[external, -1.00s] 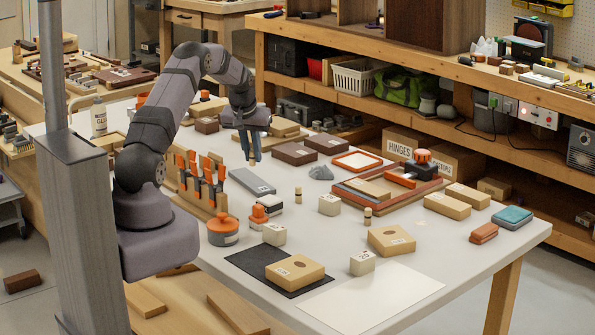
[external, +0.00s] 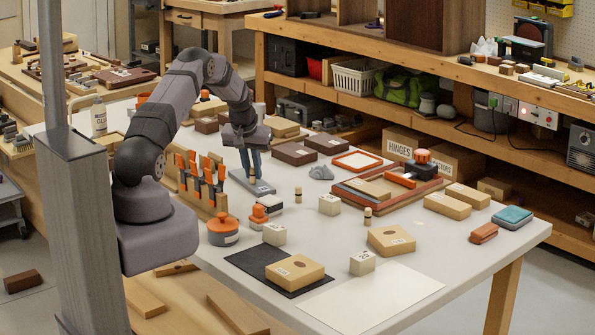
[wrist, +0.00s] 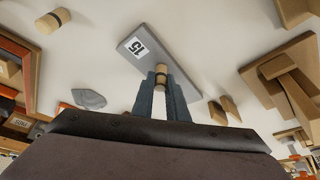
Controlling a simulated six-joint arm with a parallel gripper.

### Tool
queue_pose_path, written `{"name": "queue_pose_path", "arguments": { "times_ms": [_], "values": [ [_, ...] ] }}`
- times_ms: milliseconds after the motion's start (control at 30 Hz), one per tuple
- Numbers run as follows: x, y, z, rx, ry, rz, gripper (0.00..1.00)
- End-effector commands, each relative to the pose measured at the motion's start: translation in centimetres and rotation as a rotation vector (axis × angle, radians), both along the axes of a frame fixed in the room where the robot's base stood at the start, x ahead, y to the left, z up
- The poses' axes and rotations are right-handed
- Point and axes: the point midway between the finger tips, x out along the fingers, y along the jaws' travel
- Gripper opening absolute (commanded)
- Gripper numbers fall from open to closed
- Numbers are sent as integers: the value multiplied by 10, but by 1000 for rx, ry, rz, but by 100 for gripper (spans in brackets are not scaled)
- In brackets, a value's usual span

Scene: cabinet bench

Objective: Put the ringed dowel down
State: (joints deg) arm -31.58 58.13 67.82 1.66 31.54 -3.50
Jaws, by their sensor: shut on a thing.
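My gripper (external: 251,167) points down over the grey slab (external: 259,188) and is shut on the ringed dowel (wrist: 161,76), a short pale wooden peg with a dark band. In the wrist view, the dowel shows between my fingertips (wrist: 161,88), in front of the slab (wrist: 152,48), which bears a white label reading 15. The dowel looks upright; whether its lower end touches the slab I cannot tell. Two similar banded dowels stand on the table, one at the centre (external: 298,195) and one further right (external: 367,217).
A rack of orange-handled tools (external: 202,186) stands close left of my gripper. Brown blocks (external: 294,153) lie behind right. Bare table lies to the right of the slab, around a grey lump (external: 321,173).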

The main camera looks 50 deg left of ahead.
Motion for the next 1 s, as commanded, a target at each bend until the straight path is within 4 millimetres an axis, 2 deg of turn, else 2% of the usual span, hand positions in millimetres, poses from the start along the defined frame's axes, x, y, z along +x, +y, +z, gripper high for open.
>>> {"name": "queue_pose_path", "arguments": {
  "times_ms": [100,133,200,667,867,1000],
  "values": [
    [0,0,-4,0,0,0,0],
    [0,0,-4,0,0,0,16],
    [0,0,-3,0,0,0,32],
    [0,0,3,1,-1,0,32],
    [-6,-4,20,2,-2,0,32],
    [-12,-8,39,2,-2,0,32]
  ]
}}
